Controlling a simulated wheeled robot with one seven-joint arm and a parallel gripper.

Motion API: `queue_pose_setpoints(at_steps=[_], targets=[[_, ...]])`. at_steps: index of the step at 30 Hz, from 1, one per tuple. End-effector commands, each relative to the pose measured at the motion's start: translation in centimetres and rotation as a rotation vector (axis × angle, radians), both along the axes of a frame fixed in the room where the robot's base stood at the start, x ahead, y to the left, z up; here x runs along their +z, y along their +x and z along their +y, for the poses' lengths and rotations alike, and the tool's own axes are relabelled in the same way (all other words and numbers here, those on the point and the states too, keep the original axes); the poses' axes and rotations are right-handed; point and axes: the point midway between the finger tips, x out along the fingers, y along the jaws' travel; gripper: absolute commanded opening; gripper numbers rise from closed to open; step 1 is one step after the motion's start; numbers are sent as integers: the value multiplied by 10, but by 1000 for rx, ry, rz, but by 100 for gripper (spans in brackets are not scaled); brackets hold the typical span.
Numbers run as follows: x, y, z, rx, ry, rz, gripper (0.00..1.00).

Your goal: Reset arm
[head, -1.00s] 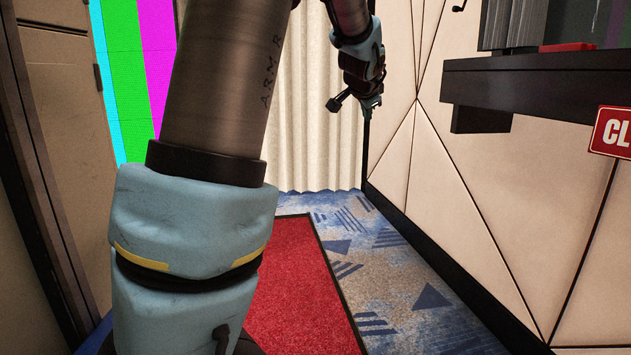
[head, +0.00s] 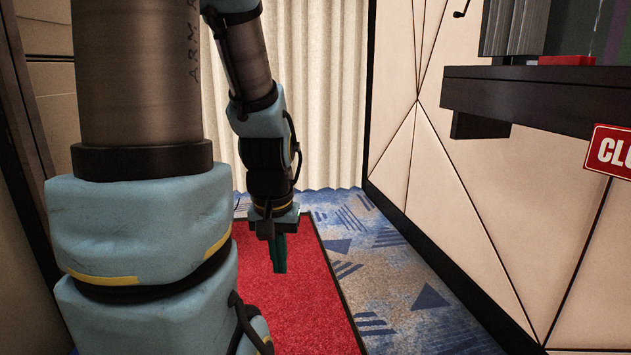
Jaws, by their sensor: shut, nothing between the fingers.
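My arm fills the left and middle of the head view, with its thick upper links at the left and its forearm hanging down near the centre. My gripper (head: 279,268) is at the end of the forearm and points down above the red carpet. Its fingers are together, with nothing held between them. It hangs apart from the counter and the walls.
A red carpet (head: 305,315) lies on blue patterned floor (head: 385,275). A pale curtain (head: 325,120) hangs behind. At right, a dark counter ledge (head: 540,92) juts from the panelled wall (head: 470,200), with a red sign (head: 610,152). A brown panel (head: 50,120) stands at left.

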Motion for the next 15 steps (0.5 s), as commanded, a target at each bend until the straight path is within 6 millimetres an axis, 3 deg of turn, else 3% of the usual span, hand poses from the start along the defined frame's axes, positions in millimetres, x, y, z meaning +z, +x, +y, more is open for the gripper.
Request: queue_pose_setpoints(at_steps=[1, 5, 15], targets=[[21, 0, 0, -1, 0, 0, 0], [54, 1, 0, -2, 0, -1, 0], [162, 1, 0, -3, 1, -2, 0]])
